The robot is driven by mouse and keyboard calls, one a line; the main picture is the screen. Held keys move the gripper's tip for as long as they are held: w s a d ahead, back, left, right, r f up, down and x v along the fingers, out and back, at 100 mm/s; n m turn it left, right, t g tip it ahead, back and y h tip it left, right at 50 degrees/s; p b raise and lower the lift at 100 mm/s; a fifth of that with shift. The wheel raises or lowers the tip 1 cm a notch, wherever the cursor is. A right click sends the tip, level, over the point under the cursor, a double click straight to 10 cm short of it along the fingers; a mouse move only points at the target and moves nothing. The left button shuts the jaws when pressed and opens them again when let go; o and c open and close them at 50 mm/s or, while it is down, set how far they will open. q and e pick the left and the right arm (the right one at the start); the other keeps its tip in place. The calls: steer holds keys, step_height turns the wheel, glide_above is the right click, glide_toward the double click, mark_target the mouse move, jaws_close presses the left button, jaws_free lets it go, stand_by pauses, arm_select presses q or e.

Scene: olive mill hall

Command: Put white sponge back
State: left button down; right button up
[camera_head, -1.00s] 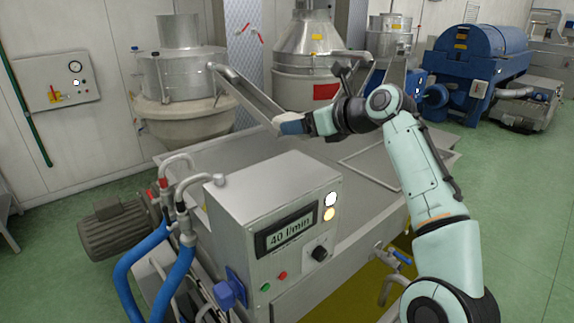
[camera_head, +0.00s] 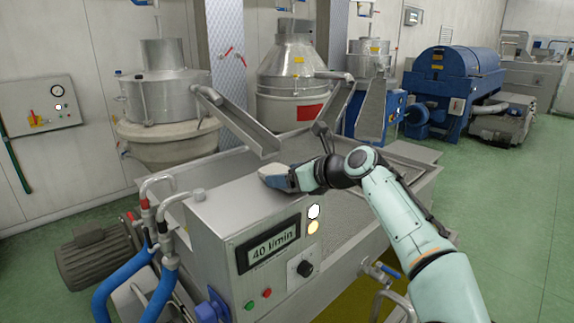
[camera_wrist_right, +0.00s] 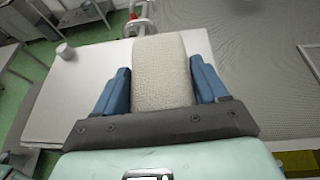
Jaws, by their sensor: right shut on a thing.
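The white sponge (camera_wrist_right: 162,82) is a pale, textured block standing out between the two blue fingers of my right gripper (camera_wrist_right: 160,68) in the right wrist view. The fingers are shut on its sides. In the head view the right gripper (camera_head: 277,178) is over the far right part of the control box's top (camera_head: 232,205), with a pale bit of the sponge (camera_head: 271,169) showing beside the blue fingers. I cannot tell whether the sponge touches the box top. My left gripper is not in view.
A metal chute (camera_head: 238,122) ends just behind the gripper. The open grey basin (camera_head: 345,205) lies to the right. Blue hoses (camera_head: 128,275) rise at the left.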

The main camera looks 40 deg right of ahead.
steer(key=shift+w+f, duration=0.2)
steer(key=shift+w, duration=0.35)
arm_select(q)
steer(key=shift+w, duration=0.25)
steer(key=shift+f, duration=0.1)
arm_select(e)
steer(key=shift+s, duration=0.15)
steer(key=shift+f, duration=0.2)
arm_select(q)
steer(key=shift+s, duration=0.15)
arm_select(e)
steer(key=o, duration=1.1)
steer(key=shift+s+b, duration=0.1)
steer(key=shift+b, duration=0.25)
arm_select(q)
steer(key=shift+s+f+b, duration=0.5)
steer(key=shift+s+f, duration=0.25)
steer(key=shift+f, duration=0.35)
arm_select(e)
steer(key=r+v, duration=0.1)
steer(key=v, duration=1.2)
